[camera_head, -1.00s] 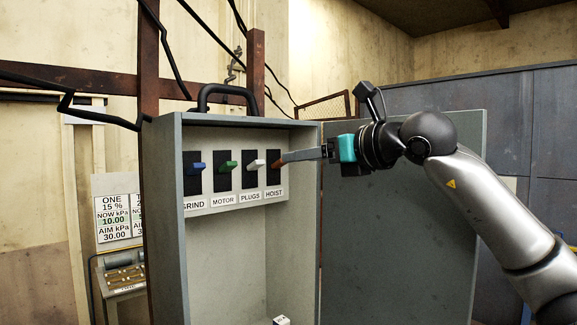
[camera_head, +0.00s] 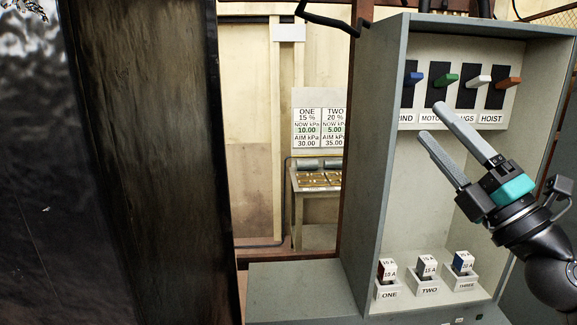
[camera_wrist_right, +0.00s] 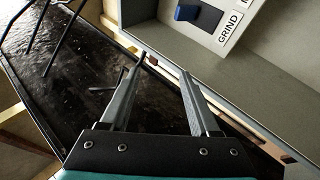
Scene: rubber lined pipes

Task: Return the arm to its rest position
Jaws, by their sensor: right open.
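My right gripper (camera_head: 432,120) comes in from the right in the head view, open and empty, its two fingers pointing up and left in front of the grey cabinet (camera_head: 373,170). It overlaps the lower edge of the switch panel in that view, and I cannot tell how far in front it is. The right wrist view shows both fingers (camera_wrist_right: 166,65) apart with nothing between them. My left gripper is not in view.
The cabinet has blue (camera_head: 413,78), green (camera_head: 444,80), white (camera_head: 478,81) and orange (camera_head: 508,83) levers. Fuse-like blocks sit in sockets ONE (camera_head: 388,290), TWO (camera_head: 427,285) and THREE (camera_head: 464,280). A large dark glossy surface (camera_head: 150,160) fills the left. A gauge board (camera_head: 319,130) stands behind.

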